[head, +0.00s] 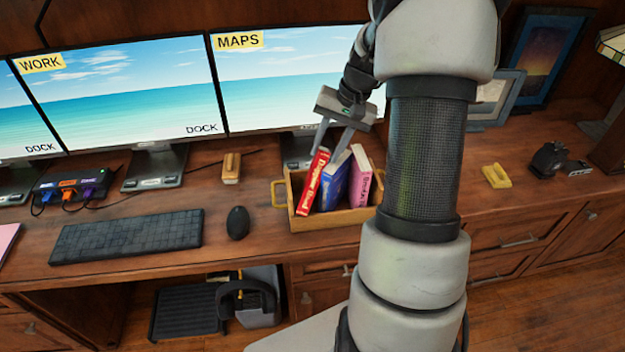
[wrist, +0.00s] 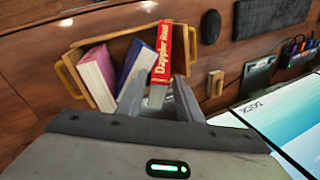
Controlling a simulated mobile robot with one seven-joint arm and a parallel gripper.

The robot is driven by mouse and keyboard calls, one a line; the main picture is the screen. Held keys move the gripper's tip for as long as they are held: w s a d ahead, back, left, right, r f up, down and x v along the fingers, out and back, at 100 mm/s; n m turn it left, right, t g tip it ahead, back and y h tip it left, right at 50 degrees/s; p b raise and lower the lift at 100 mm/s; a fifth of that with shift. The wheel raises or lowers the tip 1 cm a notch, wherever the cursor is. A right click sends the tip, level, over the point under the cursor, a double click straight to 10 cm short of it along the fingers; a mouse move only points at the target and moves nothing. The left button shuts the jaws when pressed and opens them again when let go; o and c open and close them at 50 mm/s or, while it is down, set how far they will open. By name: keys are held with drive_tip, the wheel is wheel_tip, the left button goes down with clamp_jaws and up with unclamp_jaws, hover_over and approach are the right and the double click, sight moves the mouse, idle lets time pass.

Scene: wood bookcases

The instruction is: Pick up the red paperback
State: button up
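The red paperback (head: 314,180) stands tilted at the left end of a wooden box on the desk, its titled spine facing the head camera. It also shows in the wrist view (wrist: 162,55), leaning at the box's right end. My gripper (head: 329,150) is over the box, pointing down, with its fingers apart. One finger is at the red book's left side and the other is between it and the blue book (head: 334,184). In the wrist view the fingers (wrist: 168,92) appear on either side of the red book's near end. Contact cannot be told.
A pink book (head: 360,178) stands right of the blue one in the wooden box (head: 312,222). Monitors (head: 290,85) stand close behind. A mouse (head: 237,222) and keyboard (head: 128,237) lie to the left. A yellow object (head: 496,176) lies right of my arm.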

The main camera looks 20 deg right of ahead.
clamp_jaws()
drive_tip(key=shift+r, duration=0.1)
